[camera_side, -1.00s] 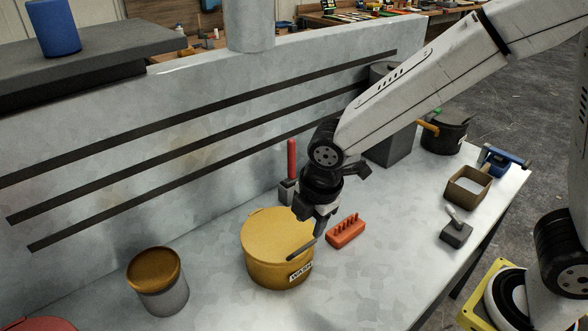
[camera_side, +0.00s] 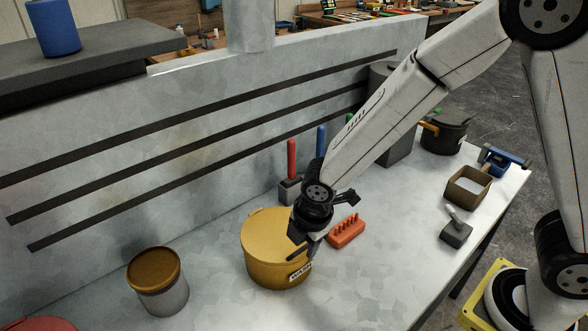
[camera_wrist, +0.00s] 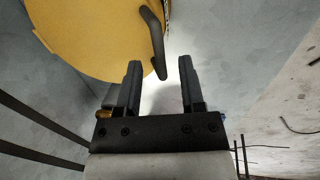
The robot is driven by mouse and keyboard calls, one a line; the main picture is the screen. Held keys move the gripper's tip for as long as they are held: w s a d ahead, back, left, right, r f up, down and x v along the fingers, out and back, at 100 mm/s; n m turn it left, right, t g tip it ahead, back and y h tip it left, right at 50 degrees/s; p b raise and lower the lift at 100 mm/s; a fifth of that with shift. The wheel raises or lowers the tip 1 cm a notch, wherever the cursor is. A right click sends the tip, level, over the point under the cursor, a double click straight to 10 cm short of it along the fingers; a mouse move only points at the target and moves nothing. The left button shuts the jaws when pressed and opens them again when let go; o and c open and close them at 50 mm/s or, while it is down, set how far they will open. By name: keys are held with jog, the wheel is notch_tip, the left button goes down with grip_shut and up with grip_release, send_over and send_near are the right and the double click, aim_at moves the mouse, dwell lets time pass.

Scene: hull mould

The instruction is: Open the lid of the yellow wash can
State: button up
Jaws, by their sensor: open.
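The yellow wash can (camera_side: 268,262) stands on the bench with its yellow lid (camera_side: 266,229) down on it. A label reading "WASH" is on its front. My gripper (camera_side: 304,256) is at the can's right front edge, pointing down, and hides part of the rim. In the wrist view the lid (camera_wrist: 80,35) fills the upper left, with a dark bent handle (camera_wrist: 153,40) at its edge. My gripper (camera_wrist: 158,72) is open there. The handle's lower end lies between the fingertips or just beyond them; I cannot tell the depth. Nothing is gripped.
A red block with pegs (camera_side: 346,232) lies close right of the can. A grey jar with a brown lid (camera_side: 158,280) stands to the left. A holder with a red-handled tool (camera_side: 291,165) is behind. The bench front is clear.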

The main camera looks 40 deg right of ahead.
jog(key=shift+f, duration=0.2)
grip_shut()
dwell(1.4)
